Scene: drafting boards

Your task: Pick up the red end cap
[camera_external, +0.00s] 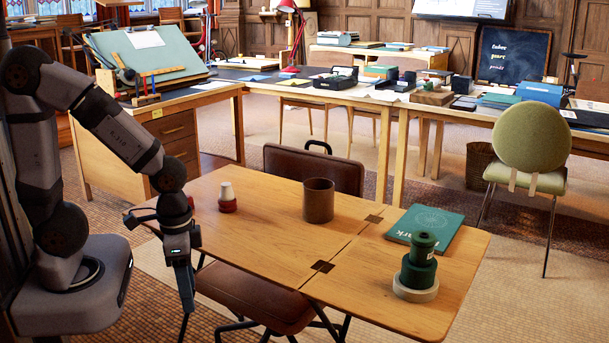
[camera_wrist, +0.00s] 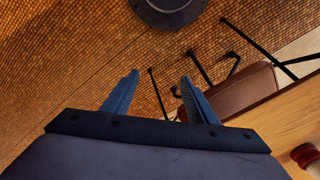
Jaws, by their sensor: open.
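The red end cap (camera_external: 228,206) sits on the left part of the wooden table, with a white tapered piece standing on top of it. In the wrist view, a red and white object (camera_wrist: 308,158) is cut off at the lower right corner, over the wood. My gripper (camera_external: 187,301) hangs pointing down off the table's left edge, left of the cap and apart from it. In the wrist view my gripper (camera_wrist: 160,78) shows two blue fingers spread apart with nothing between them, above the woven floor.
On the table (camera_external: 262,240) stand a brown cup (camera_external: 318,200), a green book (camera_external: 425,228) and a dark green stacked piece (camera_external: 420,262) on a pale ring (camera_external: 415,291). A brown chair (camera_external: 255,300) is under the near edge. The table's middle is clear.

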